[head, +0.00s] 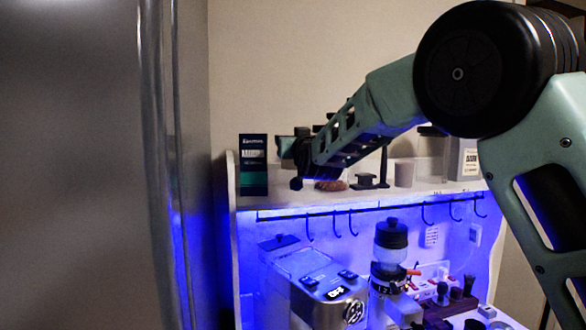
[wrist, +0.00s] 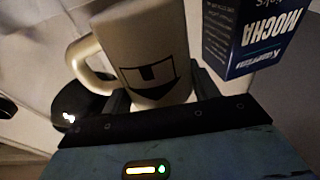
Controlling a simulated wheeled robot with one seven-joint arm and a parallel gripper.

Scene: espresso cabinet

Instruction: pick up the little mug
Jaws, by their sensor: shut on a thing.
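The little mug (wrist: 145,50) is cream coloured, with a dark drawn face on its side and its handle at the left in the wrist view. My gripper (wrist: 160,98) is shut on it, with one dark finger at each side of its lower part. In the head view my gripper (head: 296,160) is at the upper shelf, just right of a dark box. I cannot make out the held mug there; my gripper and arm cover that spot. Whether the mug still touches the shelf cannot be told.
The dark mocha box (wrist: 250,38) is close to the mug's right side; it also shows in the head view (head: 253,150). A pale cup (head: 404,174) stands farther right on the shelf (head: 450,187). Hooks, an espresso machine (head: 315,285) and a grinder (head: 391,240) are below.

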